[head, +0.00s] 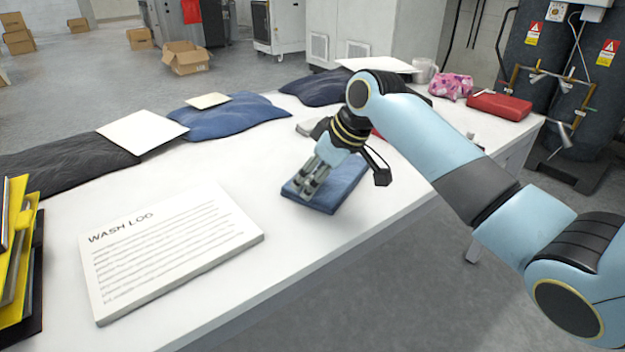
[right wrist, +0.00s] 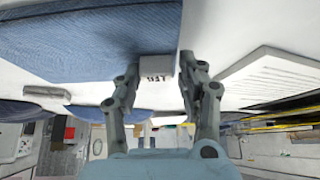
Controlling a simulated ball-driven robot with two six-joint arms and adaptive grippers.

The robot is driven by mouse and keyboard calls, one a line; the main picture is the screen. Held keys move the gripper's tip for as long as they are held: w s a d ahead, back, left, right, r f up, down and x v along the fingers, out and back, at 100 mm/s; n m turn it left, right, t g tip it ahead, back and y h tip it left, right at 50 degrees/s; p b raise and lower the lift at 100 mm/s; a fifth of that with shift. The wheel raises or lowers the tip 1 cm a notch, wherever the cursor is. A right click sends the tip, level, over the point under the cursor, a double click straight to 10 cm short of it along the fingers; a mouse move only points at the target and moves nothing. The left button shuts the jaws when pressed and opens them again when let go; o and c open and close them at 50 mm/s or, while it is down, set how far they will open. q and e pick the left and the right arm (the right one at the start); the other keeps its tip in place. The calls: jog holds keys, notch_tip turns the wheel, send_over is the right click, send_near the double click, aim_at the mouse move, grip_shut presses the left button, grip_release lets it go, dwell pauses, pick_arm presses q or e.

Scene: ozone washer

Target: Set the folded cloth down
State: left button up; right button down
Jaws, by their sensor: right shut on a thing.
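The folded cloth (head: 347,192) is a flat blue pad at the middle of the white table, near its front edge. In the right wrist view the blue cloth (right wrist: 85,40) fills the upper left. My right gripper (head: 308,186) points down over the cloth's left part and is shut on it. In the right wrist view a small white lettered tab (right wrist: 158,70) shows between the fingers. The fingers and wrist hide part of the cloth in the head view. I cannot tell whether its underside touches the table. My left gripper is not in view.
A wash log board (head: 170,245) lies to the left on the table (head: 270,235). Dark and blue cloths (head: 228,118) with pale cards line the back edge. Yellow folders (head: 15,255) stand at the far left. A red case (head: 500,106) and pink cloth (head: 452,86) are at the right end.

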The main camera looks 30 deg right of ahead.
jog(key=c, duration=0.8)
grip_release()
jog(key=shift+o, duration=0.2)
jog(key=shift+r, duration=0.1)
jog(key=shift+s+d+r, duration=0.1)
jog(key=shift+r, duration=0.25)
jog(key=p+v, duration=0.2)
jog(key=v, duration=0.9)
jog(key=shift+r+p, duration=0.15)
jog(key=shift+p, duration=0.2)
jog(key=shift+s, duration=0.1)
